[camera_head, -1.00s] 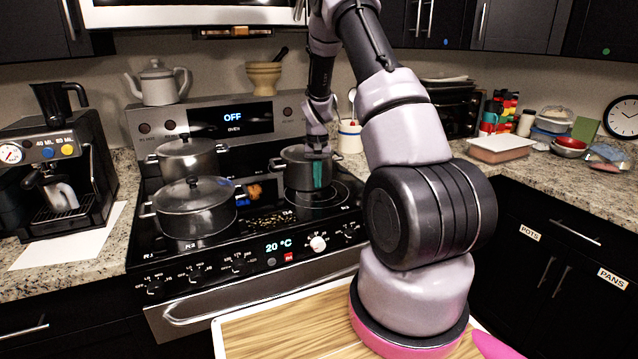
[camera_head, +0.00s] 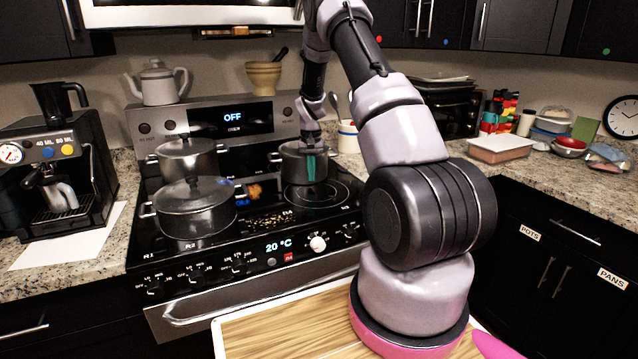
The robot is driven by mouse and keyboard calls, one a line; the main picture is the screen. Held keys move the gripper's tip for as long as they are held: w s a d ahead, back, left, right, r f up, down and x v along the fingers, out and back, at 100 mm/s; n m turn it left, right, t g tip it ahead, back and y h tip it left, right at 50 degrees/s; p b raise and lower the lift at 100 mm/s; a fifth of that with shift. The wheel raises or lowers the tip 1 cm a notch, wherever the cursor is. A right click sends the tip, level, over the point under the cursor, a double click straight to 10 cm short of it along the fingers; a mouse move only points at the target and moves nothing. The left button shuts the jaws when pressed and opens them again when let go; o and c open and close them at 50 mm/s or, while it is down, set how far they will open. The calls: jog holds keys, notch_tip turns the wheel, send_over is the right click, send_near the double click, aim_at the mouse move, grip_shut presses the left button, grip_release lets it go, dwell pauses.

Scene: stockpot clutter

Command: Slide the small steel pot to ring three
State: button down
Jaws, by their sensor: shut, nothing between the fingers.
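The small steel pot (camera_head: 291,167) stands on the right side of the black glass cooktop, toward the back. It is upright and open, with a side handle showing on its left. My gripper (camera_head: 311,168) is shut with teal fingers pointing down, in front of the pot's near wall. It seems to touch that wall, but the contact is hard to see. A ring marking (camera_head: 318,196) on the right front of the cooktop shows bare in front of the pot. Any ring under the pot is hidden, and I cannot read which ring is three.
Two lidded pots stand on the left burners, one in front (camera_head: 195,208) and one behind (camera_head: 186,157). A mortar (camera_head: 263,78) and a white kettle (camera_head: 158,84) stand on the back panel. A white utensil crock (camera_head: 348,138) is right of the stove.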

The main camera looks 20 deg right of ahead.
jog(key=shift+w+a, duration=0.2)
jog(key=shift+w, duration=5.1)
jog(key=shift+s+d, duration=0.1)
jog(key=shift+s, duration=2.45)
jog(key=shift+r, duration=0.1)
jog(key=shift+r, duration=4.9)
